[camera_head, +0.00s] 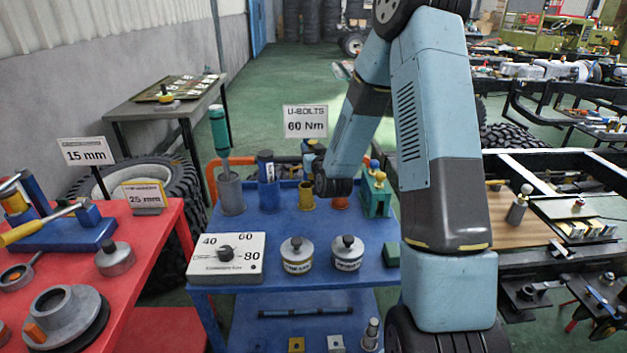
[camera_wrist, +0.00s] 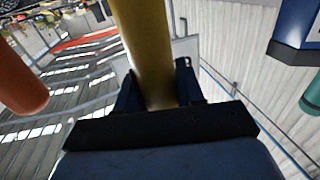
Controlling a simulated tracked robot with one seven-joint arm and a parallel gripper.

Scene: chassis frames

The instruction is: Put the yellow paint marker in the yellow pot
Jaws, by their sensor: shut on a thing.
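The yellow pot (camera_head: 306,197) stands upright on the blue cart, between the blue pot (camera_head: 268,195) and an orange pot (camera_head: 340,203). My gripper (camera_wrist: 156,82) is shut on a thick yellow cylinder, which I take to be the yellow paint marker (camera_wrist: 147,45). The marker runs between the two dark fingers, and one end is hidden by the gripper body. In the head view my gripper is just above and behind the yellow pot, partly hidden by my wrist. Whether the marker is inside the pot cannot be told.
A green block (camera_head: 376,195) stands right of the pots. A red table (camera_head: 150,262) stands at left.

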